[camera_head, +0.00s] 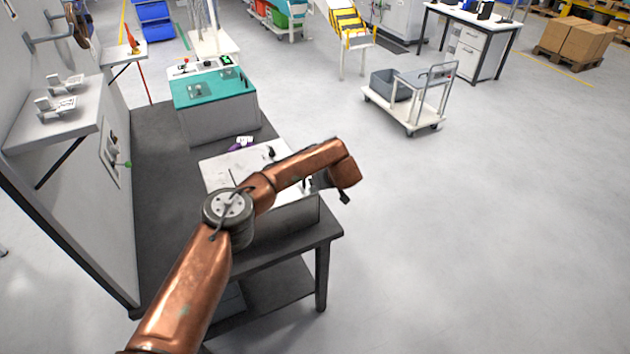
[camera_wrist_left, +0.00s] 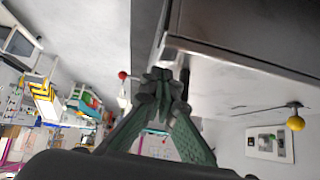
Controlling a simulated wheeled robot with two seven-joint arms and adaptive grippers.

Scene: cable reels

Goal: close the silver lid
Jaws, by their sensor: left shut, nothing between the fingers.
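A box with a pale silver top (camera_head: 228,168) and a grey front (camera_head: 295,215) stands on the dark workbench; my left arm covers its middle. I cannot clearly tell the lid from the body or how far it is open. My left gripper (camera_head: 343,196) is past the box's right side, pointing down. In the left wrist view its green fingers (camera_wrist_left: 163,88) are together and empty, close to the corner of a large silver panel (camera_wrist_left: 215,85) with a dark side. Whether they touch it is unclear. My right gripper is not in view.
A teal-topped case (camera_head: 215,88) stands behind on the workbench (camera_head: 160,180). A wall panel with a shelf (camera_head: 60,112) closes the left side. The floor to the right is clear up to a cart (camera_head: 405,108).

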